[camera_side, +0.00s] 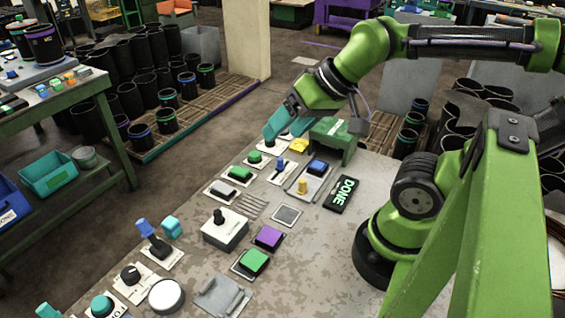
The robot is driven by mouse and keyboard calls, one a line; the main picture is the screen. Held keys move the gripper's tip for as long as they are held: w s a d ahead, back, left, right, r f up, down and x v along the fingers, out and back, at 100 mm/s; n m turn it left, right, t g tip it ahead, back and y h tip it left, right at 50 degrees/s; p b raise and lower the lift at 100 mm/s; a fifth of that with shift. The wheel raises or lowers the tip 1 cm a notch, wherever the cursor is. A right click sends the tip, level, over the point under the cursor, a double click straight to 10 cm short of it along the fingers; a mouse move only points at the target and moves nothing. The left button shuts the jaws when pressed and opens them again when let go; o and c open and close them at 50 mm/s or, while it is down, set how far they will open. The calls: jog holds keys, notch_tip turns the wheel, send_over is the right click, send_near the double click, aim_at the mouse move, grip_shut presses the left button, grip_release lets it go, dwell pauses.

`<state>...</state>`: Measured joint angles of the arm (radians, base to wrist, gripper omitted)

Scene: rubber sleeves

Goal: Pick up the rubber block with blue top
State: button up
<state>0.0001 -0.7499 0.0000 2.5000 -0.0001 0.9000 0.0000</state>
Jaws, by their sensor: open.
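The rubber block with blue top (318,166) sits on a grey plate toward the back of the worktable, in front of a green bracket. My gripper (281,134), with teal fingers, is open above the back left part of the table. It is to the left of the blue-topped block, higher in the picture and apart from it. I see nothing between the fingers, though the far finger is partly hidden. Similar blocks with a purple top (268,237) and a green top (254,261) sit nearer the front on their own plates.
A green bracket (336,138) stands close behind the blue-topped block. A yellow piece (298,145), a small yellow knob (302,186) and a blue lever (280,167) are close by. A black DONE sign (342,194) lies to the right. The front right tabletop is mostly clear.

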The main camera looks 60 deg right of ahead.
jog(key=shift+o, duration=1)
jog(key=n+g+h, duration=0.2)
jog(key=n+g, duration=0.2)
jog(key=g, duration=0.3)
send_over(320, 165)
jog(key=f, duration=1.7)
jog(key=shift+s+a, duration=0.15)
jog(key=shift+s, duration=0.25)
jog(key=shift+w+f, duration=0.2)
jog(key=shift+f, duration=1.35)
jog(key=shift+w+f, duration=0.2)
jog(key=shift+f, duration=1.3)
